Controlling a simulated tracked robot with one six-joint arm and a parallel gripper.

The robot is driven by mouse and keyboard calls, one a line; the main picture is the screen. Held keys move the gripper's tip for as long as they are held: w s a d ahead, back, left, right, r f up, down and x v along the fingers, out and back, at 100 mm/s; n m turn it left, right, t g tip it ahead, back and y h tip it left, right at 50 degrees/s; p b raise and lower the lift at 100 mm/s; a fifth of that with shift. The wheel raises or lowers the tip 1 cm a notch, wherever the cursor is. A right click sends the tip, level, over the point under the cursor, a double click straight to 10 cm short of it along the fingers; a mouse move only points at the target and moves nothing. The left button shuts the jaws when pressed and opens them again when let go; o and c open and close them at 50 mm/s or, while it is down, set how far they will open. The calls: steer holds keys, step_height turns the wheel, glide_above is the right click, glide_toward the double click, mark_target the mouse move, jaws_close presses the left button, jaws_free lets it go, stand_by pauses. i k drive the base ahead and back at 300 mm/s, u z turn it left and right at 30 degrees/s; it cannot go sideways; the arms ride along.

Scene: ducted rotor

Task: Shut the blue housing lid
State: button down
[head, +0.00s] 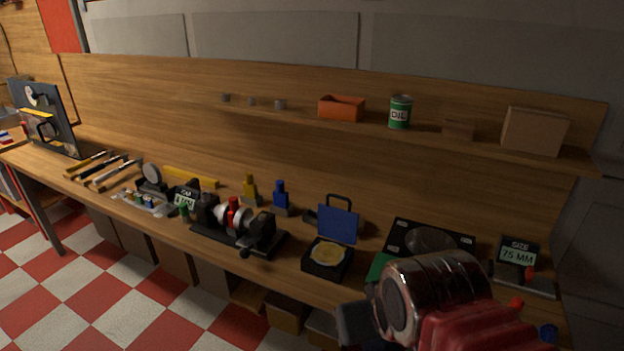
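The blue housing lid (338,224) stands raised, nearly upright, at the back of a small black box housing (322,272) near the front of the workbench. A round yellow-gold part lies inside the open housing. A dark handle loop rises behind the lid. My red and metallic arm fills the lower right, to the right of the housing and apart from it in the picture. A dark part at its left end (356,326) may be my gripper. Its fingers do not show clearly, so I cannot tell whether it is open or shut.
A black machine (240,228) with a red and silver middle stands left of the housing. Yellow (249,190) and blue (281,197) bottles stand behind. A black plate (425,240) lies to the right, beside a 75 MM display (517,255). A shelf above holds an orange bin (341,108).

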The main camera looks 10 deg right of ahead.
mark_target(337, 224)
steer(key=u, duration=0.35)
steer(key=i, duration=1)
steer(key=u, duration=0.15)
